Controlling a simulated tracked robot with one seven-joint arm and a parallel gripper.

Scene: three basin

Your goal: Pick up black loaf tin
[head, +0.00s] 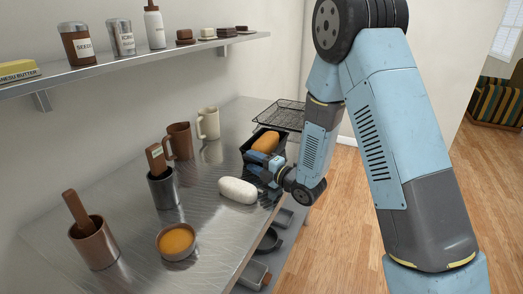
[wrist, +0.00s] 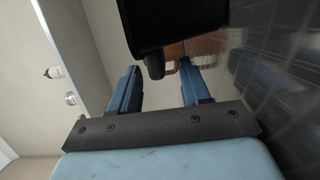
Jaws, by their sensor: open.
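The black loaf tin (head: 249,153) stands upright on the metal counter near its right end in the head view, with an orange-brown loaf (head: 266,141) in it. My gripper (head: 258,165) is at the near side of the tin, its blue fingers pointing towards it. In the wrist view the tin's dark body (wrist: 175,22) fills the top middle, just beyond the fingertips. My gripper (wrist: 158,68) is open there, the two fingers apart. A small dark stub (wrist: 154,66) shows between the fingertips; I cannot tell whether it belongs to the tin. Contact cannot be made out.
A white loaf (head: 238,190) lies close to the gripper on its left. A wire rack (head: 280,115) is behind the tin. A brown mug (head: 180,141), cream mug (head: 208,123), metal canister (head: 163,188) and orange-filled bowl (head: 176,242) stand further left. A shelf (head: 150,55) runs above.

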